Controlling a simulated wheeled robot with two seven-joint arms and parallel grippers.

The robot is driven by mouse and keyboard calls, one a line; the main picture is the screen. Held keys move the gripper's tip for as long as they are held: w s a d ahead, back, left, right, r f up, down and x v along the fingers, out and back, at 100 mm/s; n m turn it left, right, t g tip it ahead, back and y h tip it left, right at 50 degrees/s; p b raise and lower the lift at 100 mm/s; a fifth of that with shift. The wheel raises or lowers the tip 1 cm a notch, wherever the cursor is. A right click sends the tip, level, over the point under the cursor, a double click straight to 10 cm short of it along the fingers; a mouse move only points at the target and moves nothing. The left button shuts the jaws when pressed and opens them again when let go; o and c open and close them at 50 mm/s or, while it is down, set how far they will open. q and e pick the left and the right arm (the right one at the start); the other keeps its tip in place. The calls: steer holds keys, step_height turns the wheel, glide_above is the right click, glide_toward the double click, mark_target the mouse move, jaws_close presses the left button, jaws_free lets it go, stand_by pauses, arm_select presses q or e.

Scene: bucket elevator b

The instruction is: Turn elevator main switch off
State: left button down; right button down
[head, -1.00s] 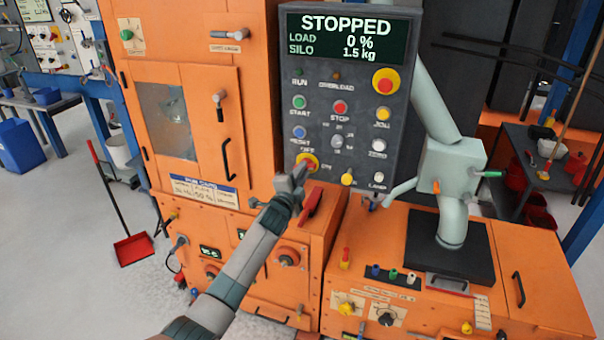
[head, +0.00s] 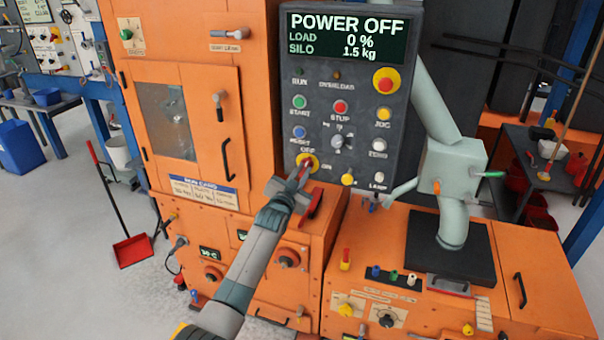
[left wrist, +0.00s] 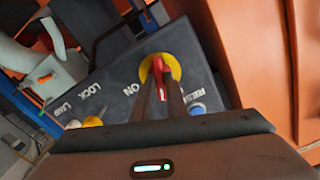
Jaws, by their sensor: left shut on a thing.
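The main switch (head: 307,161) is a red handle on a yellow round plate at the lower left of the dark control panel (head: 347,100). An "OFF" label sits above it and "ON" to its right. My left gripper (head: 299,177) is at the switch, and its fingers partly hide the handle. In the left wrist view, the two fingers are shut on the red handle (left wrist: 161,70), with the yellow plate behind it. The panel's display (head: 348,38) reads POWER OFF, load 0 %, silo 1.5 kg. My right gripper does not show.
A red lever (head: 312,208) stands just right of my left gripper. Several buttons and knobs surround the switch on the panel. An orange cabinet (head: 540,265) with a pale green pipe is at the right. A red dustpan (head: 133,249) lies on the floor at the left.

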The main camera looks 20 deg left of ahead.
arm_select(q)
steer(key=shift+f+n, duration=0.1)
steer(key=shift+n, duration=2.2)
steer(key=c, duration=1.8)
jaws_free()
steer(key=shift+o, duration=0.2)
steer(key=shift+s, duration=0.1)
steer(key=s+b, duration=0.3)
steer(key=s, duration=1.4)
steer(key=shift+s+a+b, duration=0.15)
steer(key=shift+a+b, duration=0.15)
steer(key=shift+b, duration=0.1)
